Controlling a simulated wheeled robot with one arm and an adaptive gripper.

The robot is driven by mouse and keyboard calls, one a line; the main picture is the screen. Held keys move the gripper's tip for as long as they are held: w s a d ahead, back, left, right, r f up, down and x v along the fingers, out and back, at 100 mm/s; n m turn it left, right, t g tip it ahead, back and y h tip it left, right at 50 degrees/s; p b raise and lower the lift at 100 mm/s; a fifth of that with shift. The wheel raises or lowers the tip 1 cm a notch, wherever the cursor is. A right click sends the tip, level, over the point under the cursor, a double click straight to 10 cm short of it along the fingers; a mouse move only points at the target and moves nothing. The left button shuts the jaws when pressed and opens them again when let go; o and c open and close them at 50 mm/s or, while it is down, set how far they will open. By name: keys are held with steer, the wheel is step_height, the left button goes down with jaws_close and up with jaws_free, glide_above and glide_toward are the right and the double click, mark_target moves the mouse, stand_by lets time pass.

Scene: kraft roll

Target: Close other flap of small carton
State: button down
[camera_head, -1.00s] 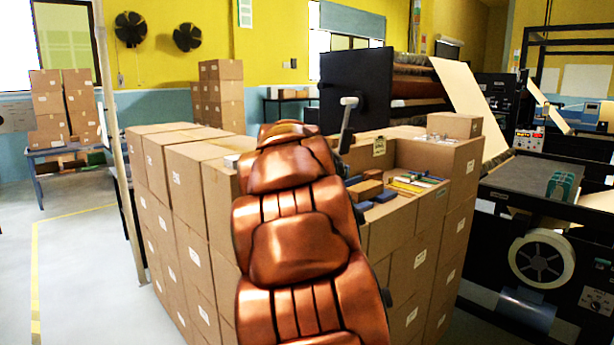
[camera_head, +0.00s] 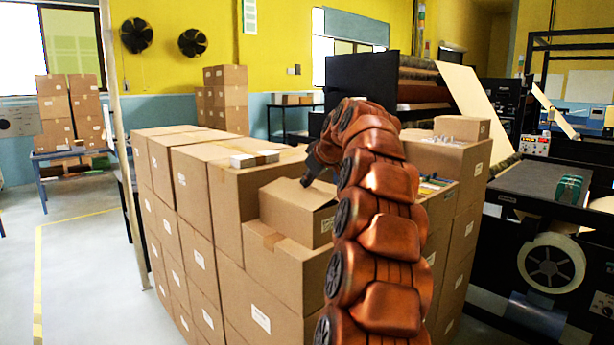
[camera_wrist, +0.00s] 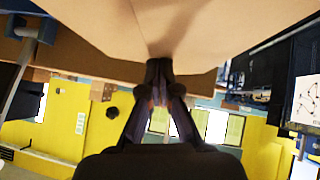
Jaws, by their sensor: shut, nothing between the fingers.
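The small brown carton (camera_head: 284,216) stands on the large boxes, left of my arm in the head view. A pale flap (camera_head: 305,196) shows at its top, sloping slightly; the far side of its top is partly hidden by my arm. My gripper (camera_head: 308,180) is over the carton's top, fingers pointing down beside the flap. In the wrist view my gripper (camera_wrist: 160,72) is shut and empty, its tips at or very near a broad cardboard surface (camera_wrist: 200,25). Whether they touch it I cannot tell.
Stacked large cartons (camera_head: 190,165) form the surface around the small carton. Small white boxes (camera_head: 254,158) lie to its left. Another closed carton (camera_head: 462,128) stands on the right stack. A dark roll machine (camera_head: 400,90) is behind.

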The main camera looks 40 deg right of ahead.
steer(key=shift+d+f+m+y, duration=0.3)
steer(key=shift+f+y, duration=0.1)
steer(key=shift+y, duration=0.1)
stand_by(0.5)
steer(key=shift+r+p, duration=0.7)
steer(key=shift+r, duration=0.15)
